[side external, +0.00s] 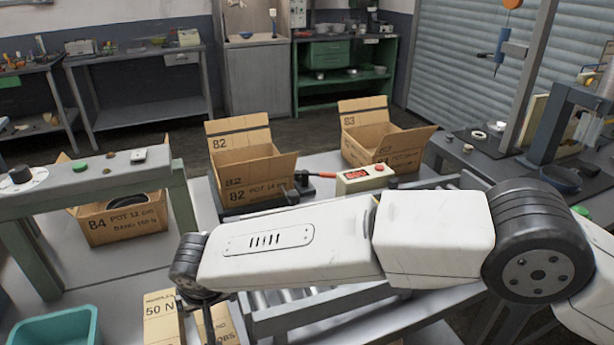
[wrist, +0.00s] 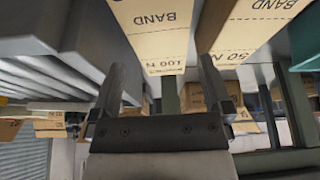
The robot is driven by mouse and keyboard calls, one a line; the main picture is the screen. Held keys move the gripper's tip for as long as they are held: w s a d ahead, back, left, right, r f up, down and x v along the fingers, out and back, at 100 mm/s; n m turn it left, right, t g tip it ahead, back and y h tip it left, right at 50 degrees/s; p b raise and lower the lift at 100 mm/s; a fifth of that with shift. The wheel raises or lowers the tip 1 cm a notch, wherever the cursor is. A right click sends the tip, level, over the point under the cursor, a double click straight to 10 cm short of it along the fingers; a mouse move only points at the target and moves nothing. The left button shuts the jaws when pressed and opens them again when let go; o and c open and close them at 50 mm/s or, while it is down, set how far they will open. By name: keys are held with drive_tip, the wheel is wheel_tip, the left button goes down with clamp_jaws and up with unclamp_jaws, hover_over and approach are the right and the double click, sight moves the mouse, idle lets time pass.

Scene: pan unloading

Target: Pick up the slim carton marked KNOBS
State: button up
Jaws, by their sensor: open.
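A slim tan carton (side external: 224,326) stands at the bottom of the side view; the end of its print reads "OBS", and the rest is hidden behind my gripper. My gripper (side external: 203,299) is above it, its fingers partly hidden by my wrist. In the wrist view, a carton printed "BAND 100 N" (wrist: 158,45) shows upside down between my gripper's open fingers (wrist: 163,62). I cannot tell whether they touch it. A second slim carton, marked "50 N" (side external: 161,310), stands just left in the side view; it shows at right in the wrist view (wrist: 250,38).
A roller conveyor (side external: 285,318) lies right of the slim cartons. A teal bin (side external: 58,323) is at lower left. Open boxes marked 82 (side external: 258,190), 83 (side external: 385,158) and 84 (side external: 125,222) stand beyond. A raised grey bench (side external: 95,182) is at left.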

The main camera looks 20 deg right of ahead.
drive_tip(key=shift+x, duration=2.55)
drive_tip(key=shift+s, duration=0.1)
drive_tip(key=c, duration=1.2)
drive_tip(key=shift+r, duration=0.15)
wheel_tip(320, 180, up, 18)
